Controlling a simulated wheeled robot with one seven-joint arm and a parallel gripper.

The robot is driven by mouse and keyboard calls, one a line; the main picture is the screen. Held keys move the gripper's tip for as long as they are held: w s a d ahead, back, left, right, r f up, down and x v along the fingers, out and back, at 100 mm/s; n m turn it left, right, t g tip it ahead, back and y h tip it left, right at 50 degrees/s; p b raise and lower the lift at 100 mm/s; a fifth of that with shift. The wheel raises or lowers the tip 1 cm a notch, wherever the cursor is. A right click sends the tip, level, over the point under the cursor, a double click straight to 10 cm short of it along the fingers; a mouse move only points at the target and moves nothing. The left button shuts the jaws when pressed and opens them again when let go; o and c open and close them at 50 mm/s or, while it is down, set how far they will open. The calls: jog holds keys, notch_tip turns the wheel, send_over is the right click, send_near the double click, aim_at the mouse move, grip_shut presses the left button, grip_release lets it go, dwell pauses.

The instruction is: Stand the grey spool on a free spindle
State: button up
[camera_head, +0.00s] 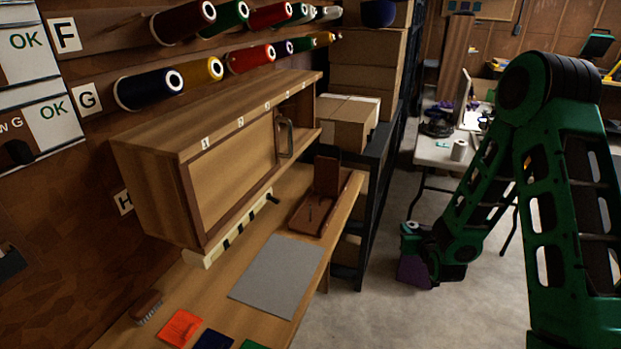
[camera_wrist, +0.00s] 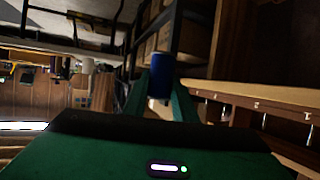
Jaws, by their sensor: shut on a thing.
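My gripper (camera_head: 411,240) is low and right of the workbench, at the end of my green arm. In the wrist view its green fingers (camera_wrist: 158,108) are shut on a blue spool (camera_wrist: 160,76) with a pale end. A pale grey-white upright cylinder (camera_head: 459,150), perhaps the grey spool, stands on the white table at the back right, apart from my gripper. A similar pale cylinder (camera_wrist: 88,65) shows upside down in the wrist view. Wall rows at F and G hold coloured spools, such as a navy one (camera_head: 148,89). I cannot make out a free spindle.
A wooden cabinet (camera_head: 232,158) with numbered positions sits above the workbench (camera_head: 213,295). A grey mat (camera_head: 278,275) and a brown wooden stand (camera_head: 322,195) are on the bench. A dark shelf rack (camera_head: 376,170) with boxes stands between bench and table. The floor (camera_head: 365,315) beside it is clear.

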notch_tip(320, 180, up, 17)
jog(key=n+g+y, duration=0.1)
jog(key=n+y, duration=0.4)
jog(key=y, duration=0.1)
send_over(310, 207)
jog(key=shift+w+r, duration=0.2)
jog(key=shift+f, duration=5.15)
jog(key=shift+s+d, duration=0.1)
jog(key=shift+s, duration=0.1)
jog(key=shift+f, duration=0.3)
jog(key=o, duration=1.1)
